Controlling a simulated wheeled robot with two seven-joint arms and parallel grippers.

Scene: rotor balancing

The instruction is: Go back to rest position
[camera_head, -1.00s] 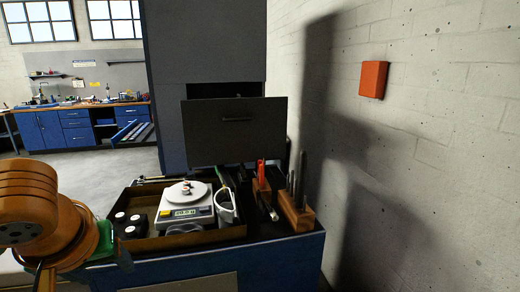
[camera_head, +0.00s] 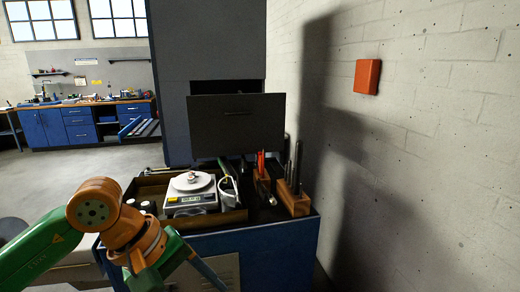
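My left arm (camera_head: 110,225), with orange and green links, comes in from the lower left. It stands in front of the blue cabinet and covers the left part of the tray (camera_head: 236,216). A green and dark end part of this arm (camera_head: 165,262) shows low in the picture, but its fingertips cannot be made out. My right gripper is not in view. On the tray stands a scale (camera_head: 190,200) with small metal pieces on its round pan.
A dark drawer front (camera_head: 236,125) stands open above the cabinet top. A wooden block (camera_head: 292,202) holds upright dark rods, next to red-handled tools (camera_head: 261,165). A brick wall with an orange box (camera_head: 367,76) closes the right side. The floor at left is open.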

